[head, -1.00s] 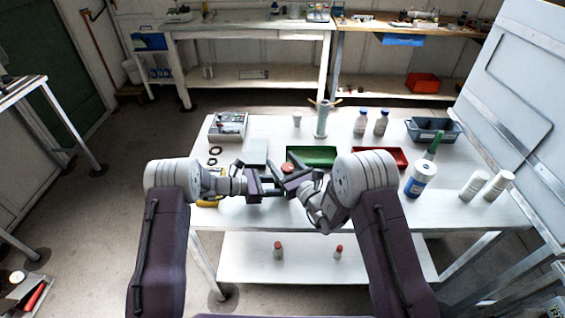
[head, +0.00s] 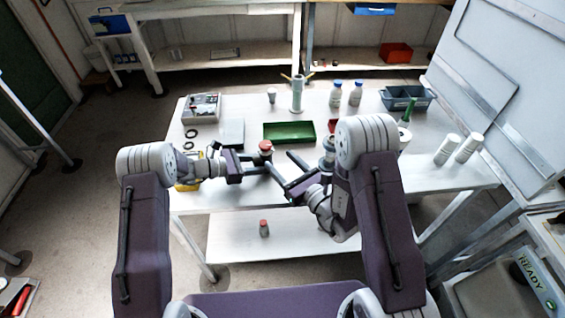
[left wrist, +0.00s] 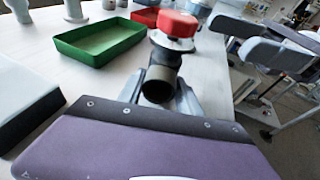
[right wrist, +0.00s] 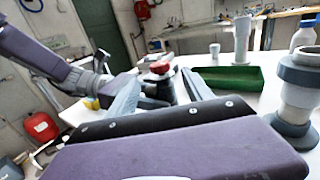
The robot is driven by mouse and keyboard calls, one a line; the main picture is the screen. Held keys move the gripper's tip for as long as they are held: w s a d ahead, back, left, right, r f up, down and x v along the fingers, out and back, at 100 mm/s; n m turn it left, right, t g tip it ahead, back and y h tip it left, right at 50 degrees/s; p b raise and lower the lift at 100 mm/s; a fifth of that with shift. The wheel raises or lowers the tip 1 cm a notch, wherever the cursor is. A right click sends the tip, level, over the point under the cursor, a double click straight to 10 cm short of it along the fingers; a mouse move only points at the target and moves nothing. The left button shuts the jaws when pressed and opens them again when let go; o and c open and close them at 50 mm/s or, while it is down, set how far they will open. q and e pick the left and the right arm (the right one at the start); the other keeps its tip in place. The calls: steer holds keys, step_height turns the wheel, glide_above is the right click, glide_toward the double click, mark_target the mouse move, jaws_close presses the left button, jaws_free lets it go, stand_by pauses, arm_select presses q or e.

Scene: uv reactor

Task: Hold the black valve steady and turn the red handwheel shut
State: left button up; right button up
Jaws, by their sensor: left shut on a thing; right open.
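The black valve (left wrist: 163,70) is a short dark pipe body with a red handwheel (left wrist: 177,23) on top. My left gripper (left wrist: 165,98) is shut on the valve body, its fingers on either side of it. In the head view the red handwheel (head: 265,145) stands just beyond the left fingertips, and the valve body is mostly hidden. My right gripper (head: 286,167) is open and empty, a little right of the handwheel. In the right wrist view the handwheel (right wrist: 160,67) shows between and beyond the open fingers (right wrist: 162,95), apart from them.
A green tray (head: 289,140) lies behind the valve. A grey-and-white bottle or fitting (right wrist: 297,90) stands close to the right gripper. A grey plate (head: 231,133) and black rings (head: 190,140) lie to the left.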

mark_target(265, 146)
steer(key=shift+w, duration=0.1)
steer(key=w+a+n+g+y, duration=0.4)
steer(key=w+a, duration=0.3)
steer(key=w, duration=0.2)
steer(key=shift+w+n+g+y, duration=0.15)
steer(key=shift+n+g+y, duration=0.2)
steer(key=shift+y, duration=0.35)
steer(key=shift+r, duration=0.1)
steer(key=shift+c, duration=0.3)
